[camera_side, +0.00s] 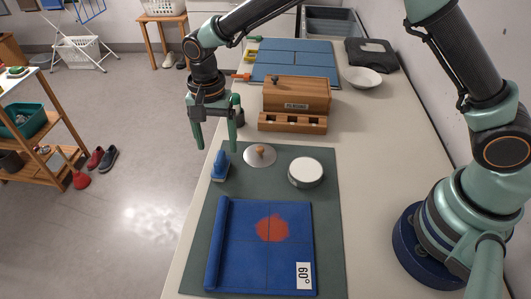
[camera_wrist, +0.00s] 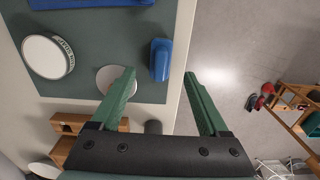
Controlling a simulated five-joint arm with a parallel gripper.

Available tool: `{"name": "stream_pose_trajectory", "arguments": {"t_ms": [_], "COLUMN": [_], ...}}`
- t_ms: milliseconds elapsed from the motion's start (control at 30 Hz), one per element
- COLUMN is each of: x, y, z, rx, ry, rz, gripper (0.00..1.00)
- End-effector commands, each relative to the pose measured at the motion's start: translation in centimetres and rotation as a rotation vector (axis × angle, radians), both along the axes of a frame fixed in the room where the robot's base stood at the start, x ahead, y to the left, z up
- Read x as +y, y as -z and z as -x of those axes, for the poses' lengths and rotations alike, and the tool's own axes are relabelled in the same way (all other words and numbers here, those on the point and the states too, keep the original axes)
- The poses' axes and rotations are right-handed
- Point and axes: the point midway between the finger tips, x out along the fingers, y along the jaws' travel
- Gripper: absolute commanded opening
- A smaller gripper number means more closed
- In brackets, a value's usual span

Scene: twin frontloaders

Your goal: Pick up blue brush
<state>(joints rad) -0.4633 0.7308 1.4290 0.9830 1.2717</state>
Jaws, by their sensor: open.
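The blue brush (camera_side: 220,167) stands on the green mat (camera_side: 326,190), near the mat's far left corner. My gripper (camera_side: 217,148) is open and empty, with its two green fingers pointing down above the counter's left edge, close to the brush. In the wrist view the blue brush (camera_wrist: 160,59) lies ahead of my gripper (camera_wrist: 160,75), between the lines of the two fingers and apart from them. Nothing hides the brush in the wrist view.
A metal disc with a wooden knob (camera_side: 260,155) and a round white tin (camera_side: 305,172) stand right of the brush. A blue folded cloth (camera_side: 260,245) with a red patch lies nearer. A wooden box (camera_side: 297,94) stands behind. The floor drops away at left.

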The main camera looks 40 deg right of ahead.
Motion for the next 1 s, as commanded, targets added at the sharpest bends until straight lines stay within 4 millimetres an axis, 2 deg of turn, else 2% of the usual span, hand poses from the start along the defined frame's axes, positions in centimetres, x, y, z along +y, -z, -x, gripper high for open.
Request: {"name": "stream_pose_trajectory", "arguments": {"t_ms": [100,267,500,600,867,900,967,1000], "x": [0.0,0.0,-0.1,-0.1,-0.1,-0.1,-0.1,-0.1], "y": [1.3,2.2,5.6,6.5,6.8,6.7,6.7,6.7], "z": [0.0,0.0,-0.1,-0.2,-0.2,-0.2,-0.2,-0.2], "rx": [0.001,0.000,0.001,0.000,-0.002,-0.002,-0.002,-0.002], "ry": [0.000,0.000,-0.001,-0.001,-0.001,-0.001,-0.001,-0.001], "rz": [0.001,0.000,0.001,0.000,-0.001,-0.001,-0.001,-0.001], "gripper": [0.78,0.78,0.78,0.78,0.78,0.74,0.51,0.36]}}
